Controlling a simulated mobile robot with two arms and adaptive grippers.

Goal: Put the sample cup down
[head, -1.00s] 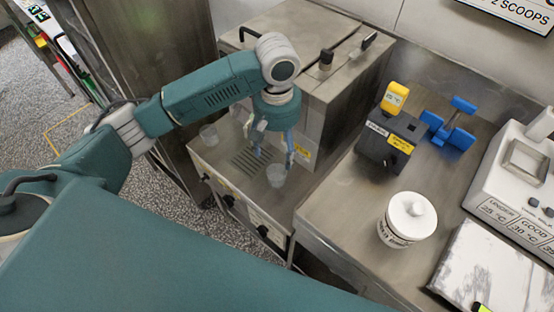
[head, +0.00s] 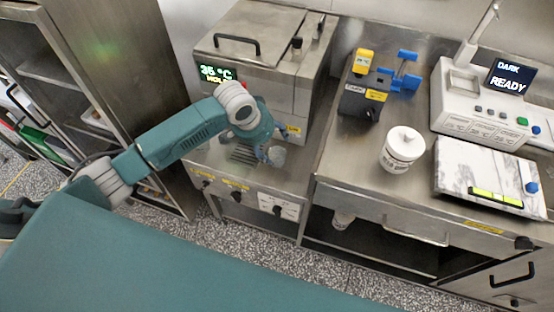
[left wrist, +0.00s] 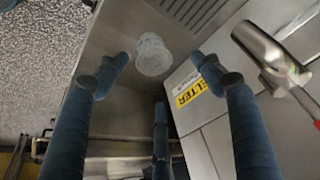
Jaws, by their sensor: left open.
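The sample cup (head: 277,156) is small and clear. It rests on the steel ledge in front of the melter, beside the slotted grate (head: 243,154). It also shows in the left wrist view (left wrist: 153,56), near the grate's end. My left gripper (head: 268,151) is right at the cup in the head view, its fingers partly hidden by the wrist. In the left wrist view its fingers (left wrist: 159,65) are spread apart, with the cup seen in the gap between their tips and no finger visibly pressing on it. My right gripper is not in view.
The melter (head: 262,70) stands behind the ledge, its display reading 35 °C. On the right counter are a black block with a yellow-topped item (head: 361,97), a white lidded tub (head: 403,149), a marble slab (head: 490,177) and a white instrument (head: 485,105) reading DARK READY.

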